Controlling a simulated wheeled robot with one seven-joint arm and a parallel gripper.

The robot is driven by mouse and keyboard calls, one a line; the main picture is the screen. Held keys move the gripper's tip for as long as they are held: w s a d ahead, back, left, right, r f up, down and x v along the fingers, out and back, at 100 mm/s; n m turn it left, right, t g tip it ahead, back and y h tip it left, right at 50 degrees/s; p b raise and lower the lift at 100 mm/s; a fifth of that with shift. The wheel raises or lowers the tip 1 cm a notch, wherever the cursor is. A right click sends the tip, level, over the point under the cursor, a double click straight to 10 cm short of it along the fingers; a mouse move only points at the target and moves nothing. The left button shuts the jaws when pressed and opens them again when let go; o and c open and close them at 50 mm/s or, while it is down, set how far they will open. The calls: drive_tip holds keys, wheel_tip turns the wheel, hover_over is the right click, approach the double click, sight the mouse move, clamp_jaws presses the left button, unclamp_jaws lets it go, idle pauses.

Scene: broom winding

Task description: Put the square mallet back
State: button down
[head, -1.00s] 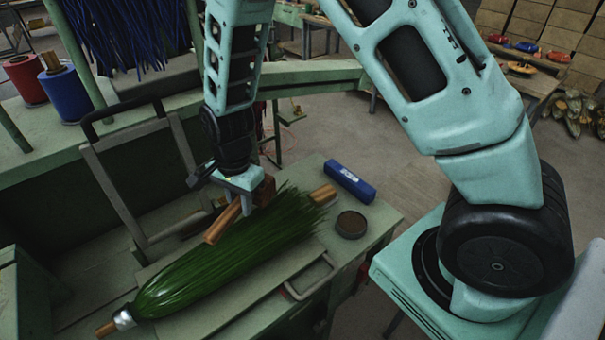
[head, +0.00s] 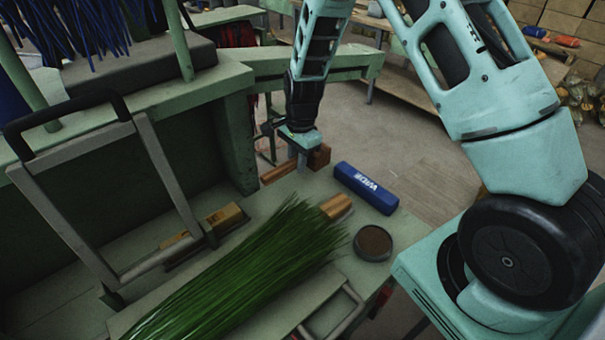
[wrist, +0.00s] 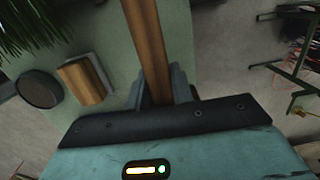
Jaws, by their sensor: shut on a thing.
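The square mallet has a brown wooden handle (head: 277,174) and a blocky wooden head (head: 320,156). My gripper (head: 301,157) is shut on the mallet, near its head, at the bench's far edge, left of the blue box. In the wrist view the handle (wrist: 147,45) runs up between the fingers (wrist: 165,88) of my gripper, over the edge of the green bench top. The mallet's head is not clear in the wrist view. I cannot tell whether the mallet touches the bench.
Green bristles (head: 245,270) lie across the bench (head: 305,187), with a wooden block (head: 336,206) at their far end. A blue box (head: 365,187) and a round dark tin (head: 373,242) stand to the right. A metal frame (head: 165,180) stands at left.

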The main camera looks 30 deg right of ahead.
sight(296, 187)
drive_tip(key=shift+f+p, duration=0.7)
drive_tip(key=shift+f, duration=2.25)
drive_tip(key=shift+f, duration=0.2)
drive_tip(key=c, duration=1.2)
unclamp_jaws()
